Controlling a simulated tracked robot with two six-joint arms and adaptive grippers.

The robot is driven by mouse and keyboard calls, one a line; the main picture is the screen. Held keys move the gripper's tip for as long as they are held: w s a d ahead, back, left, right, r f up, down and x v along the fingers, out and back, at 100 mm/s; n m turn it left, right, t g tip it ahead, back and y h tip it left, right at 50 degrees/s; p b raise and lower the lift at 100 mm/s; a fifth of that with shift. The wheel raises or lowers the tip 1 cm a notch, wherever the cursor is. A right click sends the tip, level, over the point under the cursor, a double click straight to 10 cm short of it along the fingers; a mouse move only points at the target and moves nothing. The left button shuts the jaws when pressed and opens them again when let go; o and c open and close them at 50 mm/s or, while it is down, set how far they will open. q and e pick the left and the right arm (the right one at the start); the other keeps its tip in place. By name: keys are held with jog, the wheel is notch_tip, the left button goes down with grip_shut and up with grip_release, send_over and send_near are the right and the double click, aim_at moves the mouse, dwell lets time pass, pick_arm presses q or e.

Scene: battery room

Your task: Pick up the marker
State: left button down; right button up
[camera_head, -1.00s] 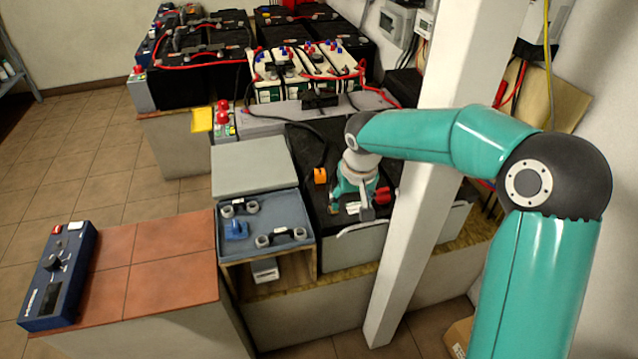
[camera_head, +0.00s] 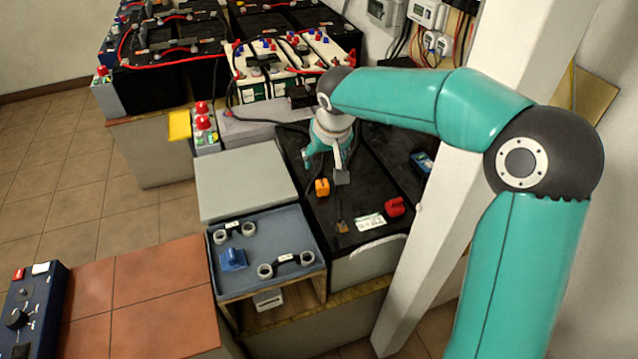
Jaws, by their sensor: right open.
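I cannot make out a marker for certain. My right gripper (camera_head: 325,168) hangs above the far part of a large black battery top (camera_head: 375,190), with its fingers pointing down. It looks open, with nothing seen between its fingers. A red cap-like piece (camera_head: 396,207), a white label (camera_head: 369,221) and a small brown piece (camera_head: 342,228) are nearer the front edge. My left gripper is not in view.
A white post (camera_head: 455,190) stands right of the black battery, close to my right arm. A blue-grey tray (camera_head: 272,222) holds a blue piece (camera_head: 233,259) and grey ringed handles. A grey lid (camera_head: 245,182) lies behind it. Wired batteries (camera_head: 290,65) fill the back.

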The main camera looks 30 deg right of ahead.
send_near(322, 183)
jog(key=x, duration=0.5)
jog(key=shift+s+d+f+b, duration=0.2)
jog(key=shift+b, duration=0.1)
jog(key=shift+x, duration=2.65)
jog(key=shift+w+a, duration=0.15)
jog(key=shift+w, duration=0.05)
jog(key=c, duration=1)
jog(key=shift+r, duration=0.15)
